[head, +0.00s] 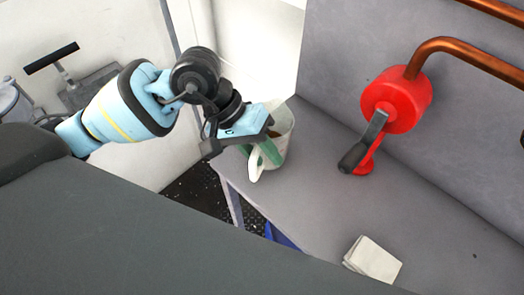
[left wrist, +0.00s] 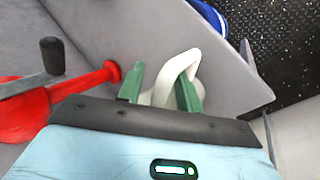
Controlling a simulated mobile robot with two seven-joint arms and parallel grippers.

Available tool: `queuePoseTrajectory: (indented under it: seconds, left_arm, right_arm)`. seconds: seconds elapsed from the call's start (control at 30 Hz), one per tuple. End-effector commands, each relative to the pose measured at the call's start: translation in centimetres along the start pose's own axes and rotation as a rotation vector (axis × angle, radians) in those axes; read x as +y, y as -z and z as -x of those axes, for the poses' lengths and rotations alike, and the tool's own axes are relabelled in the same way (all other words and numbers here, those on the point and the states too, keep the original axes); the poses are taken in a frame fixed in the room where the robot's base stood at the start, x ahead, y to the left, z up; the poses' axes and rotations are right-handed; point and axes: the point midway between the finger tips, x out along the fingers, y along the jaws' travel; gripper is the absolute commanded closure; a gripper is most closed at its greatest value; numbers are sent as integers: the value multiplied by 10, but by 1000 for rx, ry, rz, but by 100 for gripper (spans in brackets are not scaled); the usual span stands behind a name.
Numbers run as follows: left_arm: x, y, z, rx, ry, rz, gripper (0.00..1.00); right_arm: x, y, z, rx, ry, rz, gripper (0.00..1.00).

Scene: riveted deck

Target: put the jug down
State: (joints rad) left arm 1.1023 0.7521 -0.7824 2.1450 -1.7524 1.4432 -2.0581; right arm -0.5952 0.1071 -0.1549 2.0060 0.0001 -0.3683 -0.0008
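The jug (head: 283,130) is whitish, with its handle (head: 256,166) turned to the front. It is upright or nearly so, over the left end of the grey bench top (head: 310,190). I cannot tell whether its base touches the bench. My left gripper (head: 262,150) is at the jug, and its green fingers are closed about the handle. In the left wrist view the white handle (left wrist: 178,68) passes between the two green fingers (left wrist: 160,92). Most of the jug's body is hidden there by the gripper. My right gripper is not in view.
A red drum with a dark crank handle (head: 398,100) is on the wall behind the bench, right of the jug. A pale folded cloth or pad (head: 373,259) lies near the bench's front. The bench between them is clear. A copper pipe (head: 460,50) runs at upper right.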

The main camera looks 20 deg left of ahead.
Motion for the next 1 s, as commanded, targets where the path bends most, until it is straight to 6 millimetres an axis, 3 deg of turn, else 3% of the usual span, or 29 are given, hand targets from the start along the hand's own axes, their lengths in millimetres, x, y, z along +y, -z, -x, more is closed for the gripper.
queuePoseTrajectory:
  seconds: [0.4, 0.6, 1.0]
  left_arm:
    - [0, 1, 77, 6, 1, 0, 65]
    - [0, 1, 107, 4, 1, 0, 65]
    - [0, 0, 120, 1, 0, -1, 65]
  right_arm:
    - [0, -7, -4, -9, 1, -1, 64]
    - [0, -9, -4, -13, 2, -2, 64]
    - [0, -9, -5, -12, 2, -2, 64]
